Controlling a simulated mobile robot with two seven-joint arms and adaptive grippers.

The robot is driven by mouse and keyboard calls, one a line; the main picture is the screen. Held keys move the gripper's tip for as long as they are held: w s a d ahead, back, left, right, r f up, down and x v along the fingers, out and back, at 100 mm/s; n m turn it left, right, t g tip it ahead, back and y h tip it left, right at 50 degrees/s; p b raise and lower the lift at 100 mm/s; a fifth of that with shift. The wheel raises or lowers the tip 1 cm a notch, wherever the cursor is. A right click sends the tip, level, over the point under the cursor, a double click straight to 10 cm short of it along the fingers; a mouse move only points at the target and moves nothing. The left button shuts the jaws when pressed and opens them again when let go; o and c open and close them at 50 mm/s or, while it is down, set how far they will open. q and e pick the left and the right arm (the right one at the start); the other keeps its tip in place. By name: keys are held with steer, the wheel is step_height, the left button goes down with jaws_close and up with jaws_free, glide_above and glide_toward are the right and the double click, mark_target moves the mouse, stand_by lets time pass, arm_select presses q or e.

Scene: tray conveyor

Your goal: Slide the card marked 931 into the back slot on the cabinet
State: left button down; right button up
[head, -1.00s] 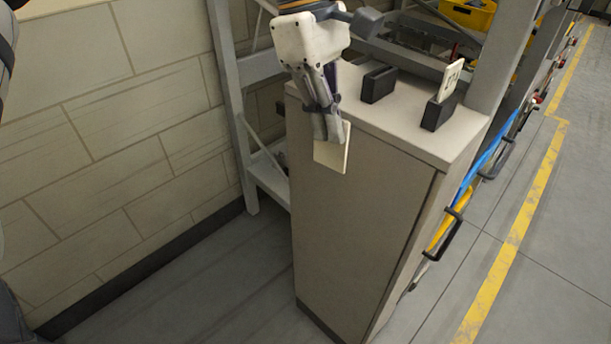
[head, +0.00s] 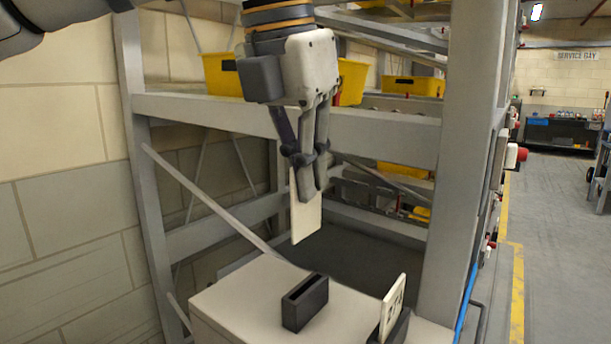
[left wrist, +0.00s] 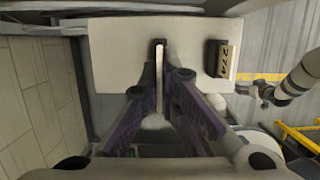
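My left gripper (head: 308,195) is shut on a plain cream card (head: 306,218), which hangs down from its fingers. No number shows on the side I see. In the left wrist view the card (left wrist: 159,80) is edge-on between the fingers. On the pale cabinet top (head: 235,295) stands a black slot block (head: 304,305) with an empty slot, below the card and apart from it. In the left wrist view this block (left wrist: 160,43) lies in line with the card. A second black block (head: 398,330) at the right holds a marked card (head: 393,305).
A grey shelf frame (head: 350,125) with yellow bins (head: 412,86) stands behind the cabinet. Its upright (head: 455,190) is close to the right block. A block wall (head: 60,200) is at the left. In the left wrist view what looks like my right arm (left wrist: 302,76) shows at the right.

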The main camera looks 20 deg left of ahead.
mark_target(302, 206)
arm_select(q)
steer(key=shift+s, duration=0.15)
steer(key=shift+f, duration=2.95)
steer(key=shift+f, duration=2.5)
steer(key=c, duration=1.7)
jaws_free()
steer(key=v, duration=1.2)
steer(key=shift+f, duration=0.1)
